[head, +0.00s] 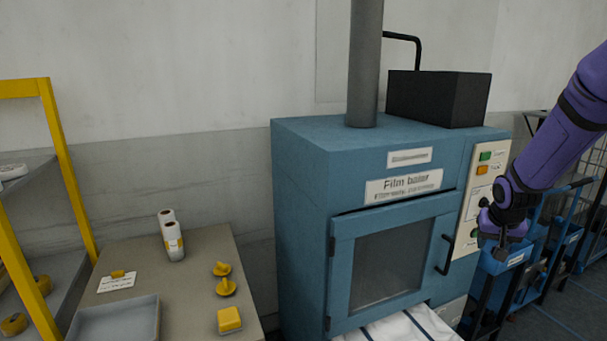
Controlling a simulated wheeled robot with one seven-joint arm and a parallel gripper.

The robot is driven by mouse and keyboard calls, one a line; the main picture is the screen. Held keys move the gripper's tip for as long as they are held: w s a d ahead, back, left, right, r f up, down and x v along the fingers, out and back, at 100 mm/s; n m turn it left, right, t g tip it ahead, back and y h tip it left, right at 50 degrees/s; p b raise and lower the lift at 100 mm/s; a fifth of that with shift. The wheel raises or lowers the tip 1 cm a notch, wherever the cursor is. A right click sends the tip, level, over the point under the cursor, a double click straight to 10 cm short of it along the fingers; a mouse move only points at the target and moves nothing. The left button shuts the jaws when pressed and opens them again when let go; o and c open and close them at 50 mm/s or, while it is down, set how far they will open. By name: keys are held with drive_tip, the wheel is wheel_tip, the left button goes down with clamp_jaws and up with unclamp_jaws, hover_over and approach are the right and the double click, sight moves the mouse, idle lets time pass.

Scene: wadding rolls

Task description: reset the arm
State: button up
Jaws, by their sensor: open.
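My arm (565,135) is purple with black joints and reaches in from the right edge of the head view.
The boiler's door (395,265) looks closed; its black handle (445,255) sticks out left of my gripper. Blue carts (515,262) stand at right. A table (190,300) at left holds white rolls (171,238), yellow items (229,319) and a grey tray (105,310).

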drive_tip(key=s+a+r+n, duration=0.1)
drive_tip(key=s+a+r, duration=0.2)
drive_tip(key=r, duration=0.2)
drive_tip(key=s+a+r, duration=0.3)
drive_tip(key=a+r, duration=0.1)
drive_tip(key=r, duration=0.2)
drive_tip(key=s+a+r+n, duration=0.1)
drive_tip(key=s+a+r, duration=0.2)
drive_tip(key=s, duration=0.5)
drive_tip(key=s+a+r+n+t+y, duration=0.1)
drive_tip(key=s+a+r, duration=0.3)
drive_tip(key=s, duration=0.4)
drive_tip(key=s+a+r+n+y, duration=0.1)
drive_tip(key=s+a+r, duration=0.2)
drive_tip(key=s+a, duration=0.2)
drive_tip(key=s, duration=0.3)
drive_tip(key=shift+a+r+n, duration=0.15)
drive_tip(key=shift+r+n, duration=0.15)
